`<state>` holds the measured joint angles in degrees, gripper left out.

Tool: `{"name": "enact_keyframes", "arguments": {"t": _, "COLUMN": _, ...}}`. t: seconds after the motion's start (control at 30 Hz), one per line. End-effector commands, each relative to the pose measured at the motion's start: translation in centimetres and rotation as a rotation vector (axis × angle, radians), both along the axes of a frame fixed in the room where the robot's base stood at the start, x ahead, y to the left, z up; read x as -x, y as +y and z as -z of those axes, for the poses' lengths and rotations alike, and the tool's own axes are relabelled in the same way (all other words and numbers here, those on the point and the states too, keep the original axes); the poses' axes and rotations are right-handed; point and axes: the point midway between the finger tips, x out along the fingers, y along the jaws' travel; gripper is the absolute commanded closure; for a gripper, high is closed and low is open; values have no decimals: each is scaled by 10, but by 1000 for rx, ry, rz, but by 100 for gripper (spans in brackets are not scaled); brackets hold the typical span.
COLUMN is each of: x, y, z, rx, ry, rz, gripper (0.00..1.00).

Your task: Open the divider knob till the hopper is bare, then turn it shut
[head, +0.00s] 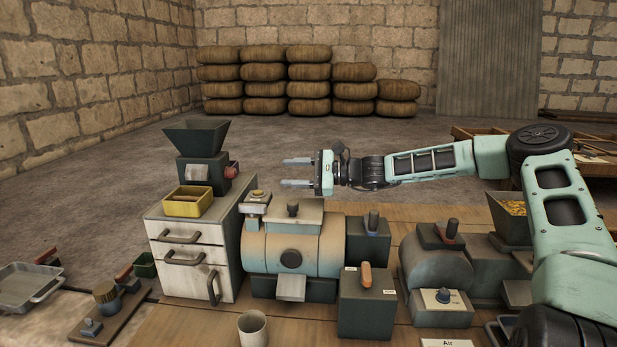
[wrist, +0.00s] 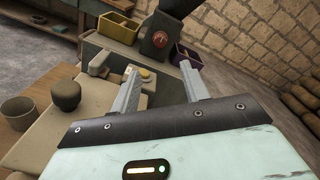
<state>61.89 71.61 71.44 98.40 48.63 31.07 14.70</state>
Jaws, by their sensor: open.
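A dark hopper (head: 196,137) flares above a dark housing on the white drawer cabinet at the left. A red knob (head: 232,170) sits on the housing's right side; in the wrist view it is a round red face (wrist: 160,40) ahead, between and beyond my fingers. The inside of the hopper does not show, so I cannot tell what it holds. My gripper (head: 284,173) is open and empty. Its fingers point left toward the knob, with a clear gap between them and it.
A yellow bin (head: 182,208) stands before the housing on the cabinet (head: 187,240); a purple bin (wrist: 187,57) shows on the housing's other side. A tan drum machine (head: 290,250) stands below my gripper. A second hopper (head: 510,222) with yellow contents is at right.

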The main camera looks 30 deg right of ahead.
Motion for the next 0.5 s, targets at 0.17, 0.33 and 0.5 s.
{"name": "enact_keyframes", "arguments": {"t": 0.17, "x": 16, "y": -25, "z": 0, "rx": 1, "ry": 0, "rz": 2, "gripper": 54}}
{"name": "enact_keyframes", "arguments": {"t": 0.33, "x": 22, "y": -33, "z": -1, "rx": 0, "ry": 0, "rz": 0, "gripper": 54}}
{"name": "enact_keyframes", "arguments": {"t": 0.5, "x": 23, "y": -35, "z": -2, "rx": 0, "ry": 0, "rz": -1, "gripper": 54}}
